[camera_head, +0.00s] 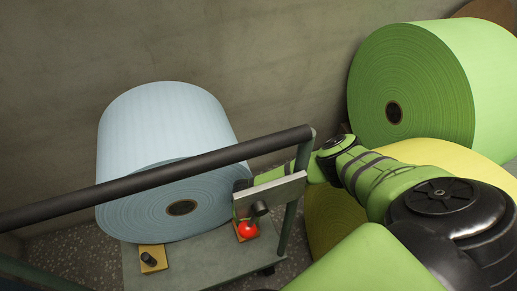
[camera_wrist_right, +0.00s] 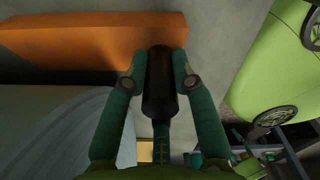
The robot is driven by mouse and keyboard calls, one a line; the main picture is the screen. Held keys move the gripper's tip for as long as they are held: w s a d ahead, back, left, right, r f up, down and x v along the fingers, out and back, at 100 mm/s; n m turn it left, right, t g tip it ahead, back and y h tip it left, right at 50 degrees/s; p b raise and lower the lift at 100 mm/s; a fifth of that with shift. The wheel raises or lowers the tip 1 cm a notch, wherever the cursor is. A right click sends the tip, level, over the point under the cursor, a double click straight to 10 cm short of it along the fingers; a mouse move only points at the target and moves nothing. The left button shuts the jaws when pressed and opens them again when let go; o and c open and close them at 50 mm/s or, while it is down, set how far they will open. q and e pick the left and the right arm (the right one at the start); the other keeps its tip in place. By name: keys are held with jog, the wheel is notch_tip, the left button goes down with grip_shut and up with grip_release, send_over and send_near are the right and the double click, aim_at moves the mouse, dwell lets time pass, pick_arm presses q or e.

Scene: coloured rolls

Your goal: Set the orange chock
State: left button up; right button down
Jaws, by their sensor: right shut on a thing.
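The orange chock (camera_wrist_right: 85,42) shows as a long orange block at the top left of the right wrist view, with a dark cylindrical handle (camera_wrist_right: 158,82). My right gripper (camera_wrist_right: 160,62) is shut on this handle, one green finger on each side. In the head view my right arm reaches behind a pale plate, which hides most of the gripper. A small orange-yellow block (camera_head: 239,238) shows below the plate, beside the light blue roll (camera_head: 165,125), partly behind a red ball (camera_head: 247,230). Whether the chock touches the roll cannot be told. My left gripper is not in view.
The blue roll lies on a grey trolley (camera_head: 200,265). A yellow chock with a dark knob (camera_head: 152,258) sits at its front left. A black handle bar (camera_head: 160,178) crosses in front. Green (camera_head: 440,85) and yellow (camera_head: 333,215) rolls stand to the right, close to my arm.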

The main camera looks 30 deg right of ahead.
jog(key=shift+w+a, duration=0.2)
jog(key=shift+a, duration=1)
jog(key=c, duration=1)
grip_release()
jog(key=shift+w+d+r, duration=0.1)
jog(key=shift+r, duration=0.4)
notch_tip(320, 180, up, 11)
